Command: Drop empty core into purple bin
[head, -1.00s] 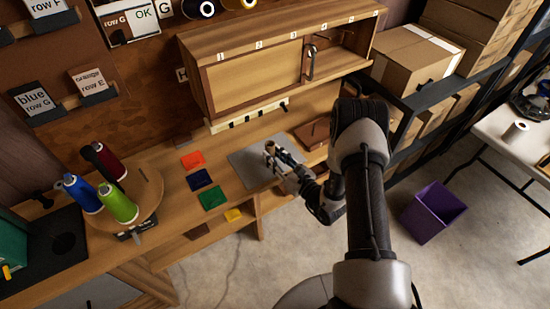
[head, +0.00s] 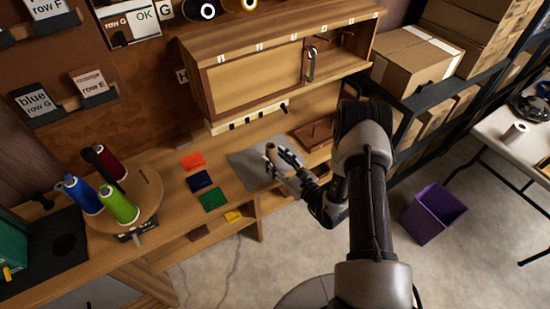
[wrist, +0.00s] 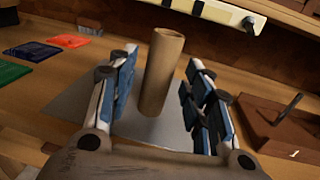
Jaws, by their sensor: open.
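The empty core is a brown cardboard tube (wrist: 160,75) standing upright on a grey mat (wrist: 75,108) in the wrist view. My gripper (wrist: 158,85) is open, with one blue-padded finger on each side of the tube. I see gaps between the pads and the tube. In the head view the tube (head: 271,153) shows small at my gripper (head: 279,158), over the grey mat (head: 245,172). The purple bin (head: 433,213) stands on the floor at the right, below the bench, and its inside is partly visible.
A wooden cabinet (head: 270,70) overhangs the back of the bench. A brown block with a peg (wrist: 280,125) lies right of the mat. Thread spools (head: 118,205) stand at the left. A dark shelf with cardboard boxes (head: 415,58) and a white table (head: 515,135) are at the right.

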